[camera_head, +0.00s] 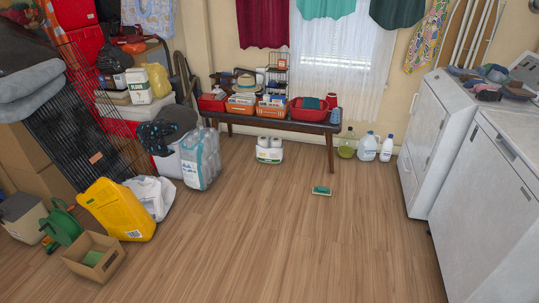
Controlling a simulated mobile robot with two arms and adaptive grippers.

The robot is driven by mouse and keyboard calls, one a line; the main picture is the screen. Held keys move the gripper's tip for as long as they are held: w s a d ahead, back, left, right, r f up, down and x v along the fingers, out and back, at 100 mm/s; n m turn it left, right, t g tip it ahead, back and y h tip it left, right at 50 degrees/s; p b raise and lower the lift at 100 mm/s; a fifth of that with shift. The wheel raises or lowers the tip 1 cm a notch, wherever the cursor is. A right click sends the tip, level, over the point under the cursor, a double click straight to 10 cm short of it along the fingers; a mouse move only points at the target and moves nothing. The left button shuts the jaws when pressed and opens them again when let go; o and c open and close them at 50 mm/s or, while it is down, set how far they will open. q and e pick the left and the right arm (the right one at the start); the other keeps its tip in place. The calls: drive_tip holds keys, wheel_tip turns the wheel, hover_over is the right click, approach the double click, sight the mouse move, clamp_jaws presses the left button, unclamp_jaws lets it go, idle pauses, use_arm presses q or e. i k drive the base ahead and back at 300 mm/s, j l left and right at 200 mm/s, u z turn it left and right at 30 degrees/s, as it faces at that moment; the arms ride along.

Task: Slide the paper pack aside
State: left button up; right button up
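A small white and green pack of paper rolls (269,150) stands upright on the wooden floor, just in front of the bench's underside. Two roll tops show side by side at its upper edge. It looks like the paper pack. A larger clear-wrapped pack (200,158) stands to its left; I cannot tell for sure what is in it. Neither of my grippers is in view.
A low dark bench (275,122) stands behind the pack, loaded with orange boxes and a red basin (309,111). A green-headed brush (321,190) lies right of the pack. Bottles (368,146) stand further right. Mid-floor is clear.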

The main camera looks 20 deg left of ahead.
sight(275, 156)
drive_tip(key=i+j+u, duration=0.3)
drive_tip(key=i, duration=0.25)
drive_tip(key=i+j+u, duration=0.3)
drive_tip(key=i, duration=0.3)
drive_tip(key=i+l+u, duration=0.1)
drive_tip(key=i+u, duration=0.15)
drive_tip(key=i, duration=0.35)
